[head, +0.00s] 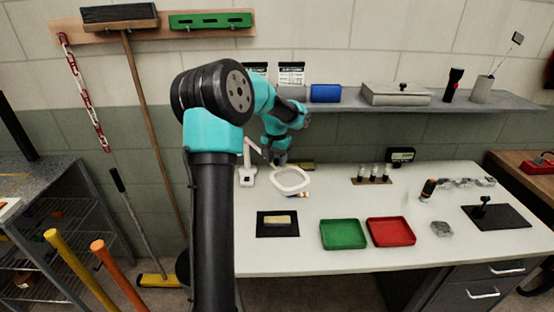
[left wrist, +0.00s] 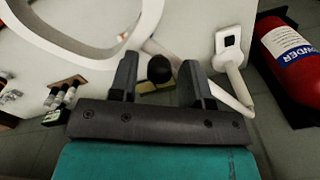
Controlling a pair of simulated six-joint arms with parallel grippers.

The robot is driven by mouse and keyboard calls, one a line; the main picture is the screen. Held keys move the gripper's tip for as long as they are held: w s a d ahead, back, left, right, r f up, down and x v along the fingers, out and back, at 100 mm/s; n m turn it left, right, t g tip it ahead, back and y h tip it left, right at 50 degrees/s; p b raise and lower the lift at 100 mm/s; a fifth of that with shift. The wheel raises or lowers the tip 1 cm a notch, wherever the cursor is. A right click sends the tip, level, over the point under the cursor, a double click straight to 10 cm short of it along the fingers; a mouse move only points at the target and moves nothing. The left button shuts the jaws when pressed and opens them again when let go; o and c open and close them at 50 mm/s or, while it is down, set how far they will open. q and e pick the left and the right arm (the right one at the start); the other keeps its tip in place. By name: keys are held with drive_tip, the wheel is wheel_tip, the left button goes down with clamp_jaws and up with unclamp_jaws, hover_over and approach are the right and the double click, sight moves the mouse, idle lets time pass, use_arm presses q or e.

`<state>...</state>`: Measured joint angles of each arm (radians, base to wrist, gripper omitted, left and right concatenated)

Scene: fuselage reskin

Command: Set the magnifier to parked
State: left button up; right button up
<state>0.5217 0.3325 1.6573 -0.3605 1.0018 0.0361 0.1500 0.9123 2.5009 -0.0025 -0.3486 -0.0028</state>
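The magnifier is a white ring (head: 291,180) on a jointed arm. Its ring stands over the left back of the white bench, with its white base (head: 247,176) to the left. My left gripper (head: 279,161) is at the back of the ring, small and partly hidden in the head view. In the left wrist view, its two dark fingers (left wrist: 158,62) stand apart. A black knob (left wrist: 159,70) shows between them, and I cannot tell whether they touch it. The ring (left wrist: 145,22) and base (left wrist: 229,42) show beyond. My right gripper is not in view.
A shelf (head: 420,103) runs along the wall behind. A green tray (head: 343,234), a red tray (head: 391,231) and a dark mat (head: 278,232) with a yellowish block lie in front. A red extinguisher (left wrist: 292,52) shows in the wrist view.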

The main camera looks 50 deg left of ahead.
use_arm(q)
drive_tip(key=shift+o, duration=0.5)
wheel_tip(320, 180, up, 17)
drive_tip(key=shift+r, duration=0.2)
drive_tip(key=shift+c, duration=0.2)
drive_tip(key=shift+s+f, duration=0.15)
drive_tip(key=shift+s, duration=0.1)
drive_tip(key=c, duration=0.3)
drive_tip(key=shift+s+f, duration=0.2)
drive_tip(key=shift+s, duration=0.15)
drive_tip(key=shift+c, duration=0.7)
drive_tip(key=s+d+f+t, duration=0.1)
drive_tip(key=s, duration=0.1)
drive_tip(key=s+d+f+t+y, duration=0.1)
drive_tip(key=s+f, duration=0.1)
drive_tip(key=s, duration=0.1)
drive_tip(key=s+d+f+t, duration=0.1)
drive_tip(key=s+f, duration=0.1)
drive_tip(key=s, duration=0.1)
drive_tip(key=shift+d+t, duration=0.1)
drive_tip(key=shift+t, duration=0.2)
clamp_jaws()
drive_tip(key=shift+s+d+f+y, duration=0.3)
drive_tip(key=shift+s, duration=0.15)
